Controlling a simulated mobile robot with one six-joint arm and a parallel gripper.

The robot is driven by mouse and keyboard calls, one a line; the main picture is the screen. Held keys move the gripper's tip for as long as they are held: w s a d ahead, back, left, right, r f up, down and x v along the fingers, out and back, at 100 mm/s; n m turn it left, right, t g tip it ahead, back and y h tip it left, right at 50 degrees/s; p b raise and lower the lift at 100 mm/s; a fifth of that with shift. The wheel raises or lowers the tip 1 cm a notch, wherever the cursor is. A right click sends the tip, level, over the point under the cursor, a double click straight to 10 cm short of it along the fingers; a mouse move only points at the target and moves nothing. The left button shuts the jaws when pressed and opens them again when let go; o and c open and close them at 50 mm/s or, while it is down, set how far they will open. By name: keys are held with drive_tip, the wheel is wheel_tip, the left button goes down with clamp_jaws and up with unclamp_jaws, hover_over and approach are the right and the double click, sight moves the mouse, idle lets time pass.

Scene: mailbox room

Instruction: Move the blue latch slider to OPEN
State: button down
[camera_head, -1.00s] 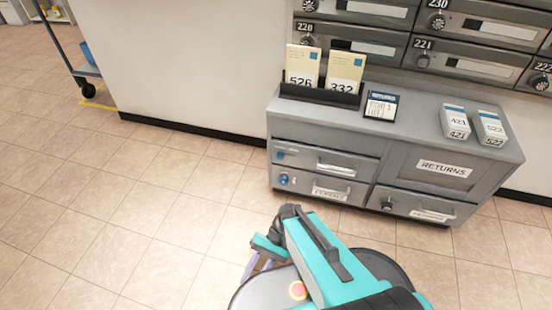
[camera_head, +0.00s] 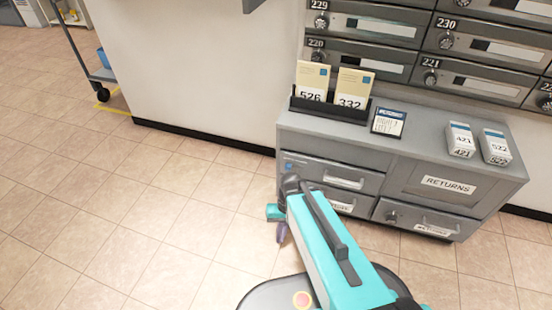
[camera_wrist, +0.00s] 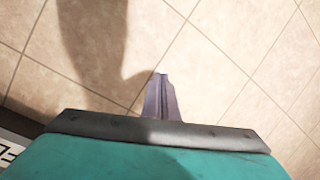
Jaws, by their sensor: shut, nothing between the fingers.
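A small blue part (camera_head: 289,166), which may be the blue latch slider, shows at the left end of the upper left drawer front of the grey cabinet (camera_head: 330,146). It is too small to tell its setting. My arm hides the left end of the drawer below, where another blue part would be. My gripper (camera_head: 281,233) is in front of the cabinet's left side, below the upper drawer. In the wrist view its fingers (camera_wrist: 161,97) are together and empty, over floor tiles, apart from any object.
The cabinet top holds a card holder (camera_head: 331,111), a small sign (camera_head: 388,122) and two boxes (camera_head: 461,139) (camera_head: 495,147). Mailboxes (camera_head: 370,28) line the wall above. A white label (camera_wrist: 8,152) shows at the wrist view's lower left. The floor left of the cabinet is clear.

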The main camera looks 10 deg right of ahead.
drive_tip(key=w+d+r+h+p, duration=0.2)
drive_tip(key=d+r+p, duration=0.2)
drive_tip(key=r+p, duration=0.9)
drive_tip(key=s+r+g+p, duration=0.1)
drive_tip(key=s+r+p, duration=0.5)
drive_tip(key=r+p, duration=0.5)
drive_tip(key=s+r+g+p, duration=0.1)
drive_tip(key=s+r+p, duration=0.6)
drive_tip(key=p, duration=1.2)
drive_tip(key=s+r+g+p, duration=0.1)
drive_tip(key=s+r+p, duration=0.6)
drive_tip(key=r+p, duration=0.8)
drive_tip(key=shift+n, duration=0.4)
